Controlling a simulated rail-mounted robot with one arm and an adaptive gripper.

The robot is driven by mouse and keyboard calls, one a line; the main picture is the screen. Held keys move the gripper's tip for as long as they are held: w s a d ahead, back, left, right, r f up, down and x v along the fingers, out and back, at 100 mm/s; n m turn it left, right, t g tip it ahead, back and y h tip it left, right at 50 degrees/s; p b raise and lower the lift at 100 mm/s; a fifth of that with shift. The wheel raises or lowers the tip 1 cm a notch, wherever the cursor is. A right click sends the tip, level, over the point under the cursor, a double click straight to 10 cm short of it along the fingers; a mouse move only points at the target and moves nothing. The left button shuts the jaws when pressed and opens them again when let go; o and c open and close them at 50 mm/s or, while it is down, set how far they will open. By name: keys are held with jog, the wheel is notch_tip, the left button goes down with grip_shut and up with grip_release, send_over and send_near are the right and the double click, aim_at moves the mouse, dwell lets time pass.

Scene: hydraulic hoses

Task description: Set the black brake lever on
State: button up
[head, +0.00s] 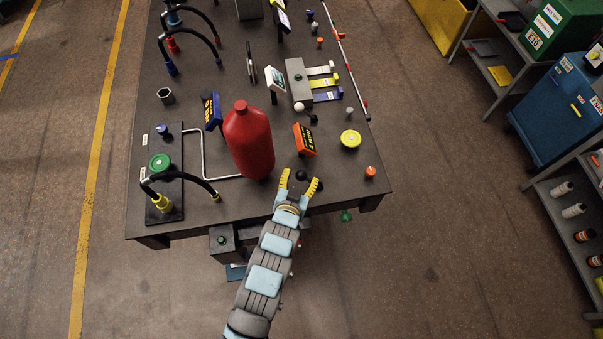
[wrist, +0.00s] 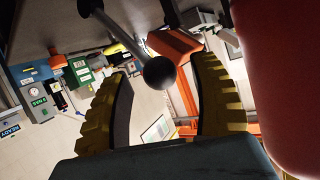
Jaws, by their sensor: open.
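The black brake lever is a bar with a ball knob. Its black knob (head: 302,175) shows at the table's front edge, between the tips of my gripper (head: 299,182). In the wrist view the black lever (wrist: 159,73) comes down from the top left, and its round knob hangs in the gap between the yellow fingers of my gripper (wrist: 165,78). The fingers stand open, with visible space on both sides of the knob. I cannot tell whether the knob is fully between the fingers in depth. The lever's base is hidden in the head view.
A red cylinder (head: 249,140) stands close left of my gripper and fills the wrist view's right side (wrist: 283,70). An orange sign (head: 304,140) stands just behind. A yellow round button (head: 350,139) and an orange knob (head: 370,171) are to the right.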

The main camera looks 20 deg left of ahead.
jog(key=shift+x, duration=0.9)
jog(key=shift+c, duration=0.3)
grip_shut()
